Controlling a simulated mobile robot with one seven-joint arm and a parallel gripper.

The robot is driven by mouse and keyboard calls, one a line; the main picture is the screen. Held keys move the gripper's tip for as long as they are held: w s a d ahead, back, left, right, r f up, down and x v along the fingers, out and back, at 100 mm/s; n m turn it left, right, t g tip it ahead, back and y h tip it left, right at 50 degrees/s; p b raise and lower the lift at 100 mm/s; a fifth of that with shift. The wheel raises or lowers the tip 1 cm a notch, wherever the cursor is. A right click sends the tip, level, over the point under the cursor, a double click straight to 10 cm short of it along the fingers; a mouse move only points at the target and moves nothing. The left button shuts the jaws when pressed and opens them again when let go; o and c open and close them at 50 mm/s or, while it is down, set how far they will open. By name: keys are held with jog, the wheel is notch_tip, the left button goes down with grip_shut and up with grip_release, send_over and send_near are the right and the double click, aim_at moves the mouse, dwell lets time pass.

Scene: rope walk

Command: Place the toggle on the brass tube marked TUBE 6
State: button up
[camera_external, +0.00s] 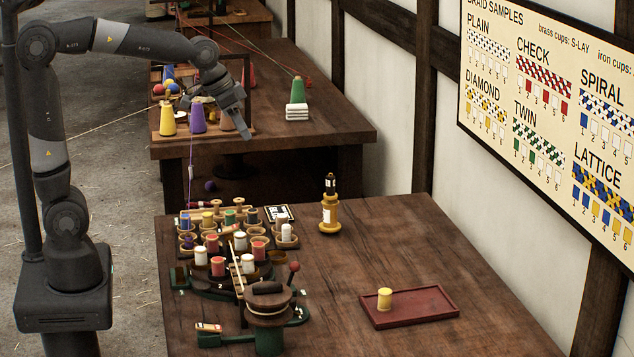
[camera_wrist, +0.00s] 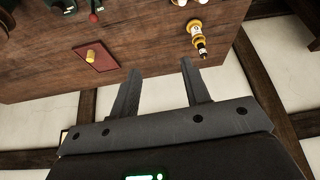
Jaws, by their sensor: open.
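I cannot pick out the toggle with certainty, nor read any TUBE 6 mark. A yellow bobbin (camera_external: 384,299) stands on a red tray (camera_external: 428,306) on the front table; both also show in the wrist view, the bobbin (camera_wrist: 91,57) and the tray (camera_wrist: 106,64). Several bobbins sit in cups on the braiding stand (camera_external: 268,340) at the front table's left.
The back table (camera_external: 330,125) carries yellow (camera_external: 167,119), purple (camera_external: 198,117) and green (camera_external: 298,90) cones. A purple cord (camera_external: 191,160) hangs between the tables.

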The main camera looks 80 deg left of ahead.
jog(key=s+d+f, duration=0.2)
jog(key=s+d, duration=0.1)
jog(key=s, duration=0.7)
jog(key=s+d+f, duration=0.2)
jog(key=s+d, duration=0.1)
jog(key=s, duration=0.7)
jog(key=shift+s+m+t, duration=0.3)
jog(key=shift+s+m, duration=0.1)
